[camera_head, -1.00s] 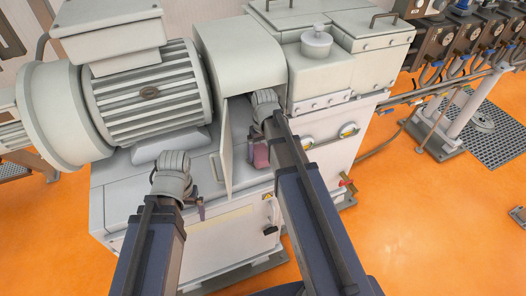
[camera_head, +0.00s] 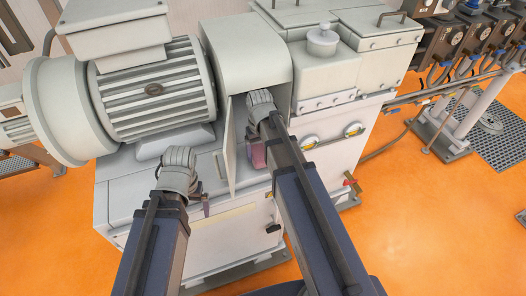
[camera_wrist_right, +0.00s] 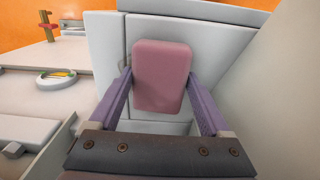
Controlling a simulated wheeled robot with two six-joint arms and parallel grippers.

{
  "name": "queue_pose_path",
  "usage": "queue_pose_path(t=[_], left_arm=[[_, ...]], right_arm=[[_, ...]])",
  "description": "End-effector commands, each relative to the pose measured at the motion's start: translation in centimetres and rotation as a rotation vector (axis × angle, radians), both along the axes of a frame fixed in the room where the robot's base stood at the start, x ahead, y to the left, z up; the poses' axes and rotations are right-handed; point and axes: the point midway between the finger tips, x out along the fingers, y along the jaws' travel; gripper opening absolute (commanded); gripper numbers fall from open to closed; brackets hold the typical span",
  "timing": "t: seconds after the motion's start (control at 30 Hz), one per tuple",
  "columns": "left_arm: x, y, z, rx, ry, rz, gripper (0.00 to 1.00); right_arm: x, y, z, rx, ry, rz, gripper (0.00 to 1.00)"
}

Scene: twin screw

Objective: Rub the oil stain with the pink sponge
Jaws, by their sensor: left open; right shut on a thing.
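The pink sponge (camera_wrist_right: 162,76) is held between the two fingers of my right gripper (camera_wrist_right: 160,88) in the right wrist view. In the head view the sponge (camera_head: 258,155) shows beside my right arm, inside the opening of the grey machine housing (camera_head: 245,60). My right gripper is shut on it; its fingers are mostly hidden behind the arm in the head view. My left gripper (camera_head: 203,198) is open and empty, low in front of the machine, left of the open door (camera_head: 225,160). I cannot see an oil stain in either view.
A large grey motor (camera_head: 150,90) stands at the left of the machine. The narrow open door and the housing walls border the opening around my right gripper. The orange floor (camera_head: 440,210) at the right is clear.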

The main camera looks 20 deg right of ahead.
Motion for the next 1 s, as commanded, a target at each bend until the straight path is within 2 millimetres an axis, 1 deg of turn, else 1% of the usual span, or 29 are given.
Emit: queue_pose_path(t=[0.4,0.47,0.77,0.87,1.0], left_arm=[[0.0,0.0,-0.3,0.0,0.0,0.0,1.0],[0.0,0.0,-0.3,0.0,0.0,0.0,1.0],[0.0,0.0,-0.3,0.0,0.0,0.0,1.0],[0.0,0.0,0.2,0.0,0.0,0.0,1.0],[0.0,0.0,1.4,0.0,0.0,0.0,1.0]], right_arm=[[-0.2,3.2,-0.3,0.003,0.001,0.004,0.0],[-0.2,3.5,-0.3,0.003,0.001,0.004,0.0],[-0.2,3.6,-0.2,0.005,0.001,0.003,0.0],[-0.2,3.6,0.2,0.004,0.001,0.003,0.0],[-0.2,3.6,1.4,0.004,0.001,0.003,0.0]])
